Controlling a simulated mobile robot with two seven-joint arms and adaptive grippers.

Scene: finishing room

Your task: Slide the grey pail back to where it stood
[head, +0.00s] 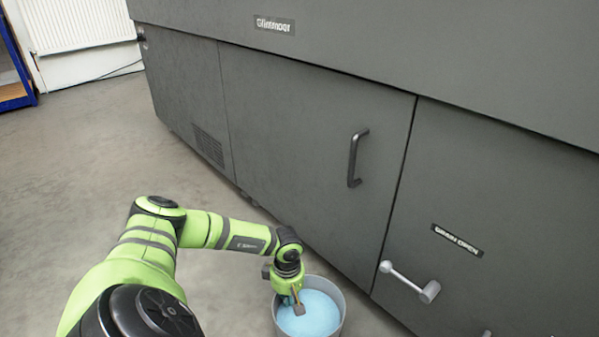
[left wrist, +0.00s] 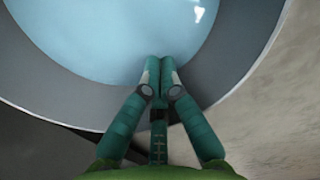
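The grey pail (head: 328,284) stands on the floor at the bottom of the head view, close to the grey cabinet, nearly full of light blue liquid (head: 312,315). My left gripper (head: 298,307) points down over the pail, its fingertips inside the rim outline. In the left wrist view, the pail's grey wall (left wrist: 50,85) curves around the liquid. The left gripper's green fingers (left wrist: 160,62) meet at their tips with nothing visible between them. I cannot tell whether they touch the pail or liquid. The pail's lower part is cut off. My right gripper is not in view.
The large dark grey cabinet (head: 290,140) borders the floor on the right. A grey lever (head: 405,280) sticks out from it near the pail, below a small label. Open concrete floor (head: 90,160) lies to the left. A blue rack (head: 15,60) stands far left.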

